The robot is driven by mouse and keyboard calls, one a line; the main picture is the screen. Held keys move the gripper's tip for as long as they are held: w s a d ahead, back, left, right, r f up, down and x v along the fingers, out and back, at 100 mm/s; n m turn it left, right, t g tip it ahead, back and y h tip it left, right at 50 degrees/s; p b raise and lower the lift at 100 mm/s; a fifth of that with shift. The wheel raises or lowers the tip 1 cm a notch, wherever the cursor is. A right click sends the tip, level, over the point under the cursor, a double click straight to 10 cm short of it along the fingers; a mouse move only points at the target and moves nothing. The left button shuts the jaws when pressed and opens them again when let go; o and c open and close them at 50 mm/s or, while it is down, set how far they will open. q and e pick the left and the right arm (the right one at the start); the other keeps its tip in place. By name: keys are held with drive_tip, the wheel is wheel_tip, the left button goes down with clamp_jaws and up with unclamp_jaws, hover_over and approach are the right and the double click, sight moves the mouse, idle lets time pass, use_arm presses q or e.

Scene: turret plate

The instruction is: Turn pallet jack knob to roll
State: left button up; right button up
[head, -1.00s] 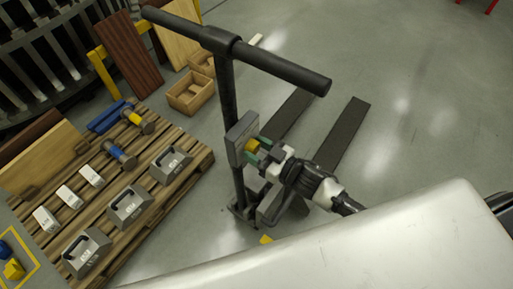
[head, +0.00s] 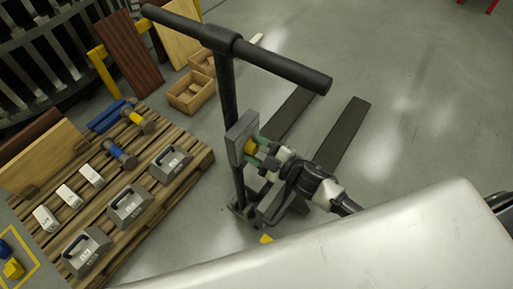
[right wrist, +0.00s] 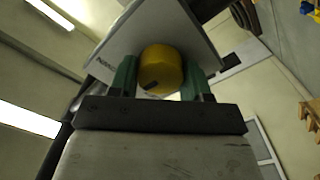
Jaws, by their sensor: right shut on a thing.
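The pallet jack (head: 226,95) stands at the centre of the head view, with a black post, a T-handle and two dark forks behind. A grey box (head: 241,136) on the post carries the yellow knob (head: 251,147). In the right wrist view the knob (right wrist: 161,69) sits on the grey plate (right wrist: 150,32), with a dark mark at its lower left. My right gripper (head: 260,153) is shut on the knob, its green fingers (right wrist: 161,80) on either side. My left gripper is not in view.
A wooden pallet (head: 196,160) on the left holds several grey weights, white blocks and blue and yellow tools. Wooden boxes (head: 190,92) and leaning boards stand behind it. Open floor lies to the right of the forks.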

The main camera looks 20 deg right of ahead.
drive_tip(key=shift+n, duration=0.3)
drive_tip(key=o, duration=0.9)
drive_tip(key=shift+s+d, duration=0.1)
drive_tip(key=shift+s+d+f, duration=0.1)
drive_tip(key=shift+s+d, duration=0.15)
drive_tip(key=shift+s, duration=0.05)
drive_tip(key=b+v, duration=0.1)
drive_tip(key=v, duration=0.8)
drive_tip(key=shift+s+d+b, duration=0.25)
drive_tip(key=shift+s+b, duration=0.1)
drive_tip(key=shift+b, duration=0.05)
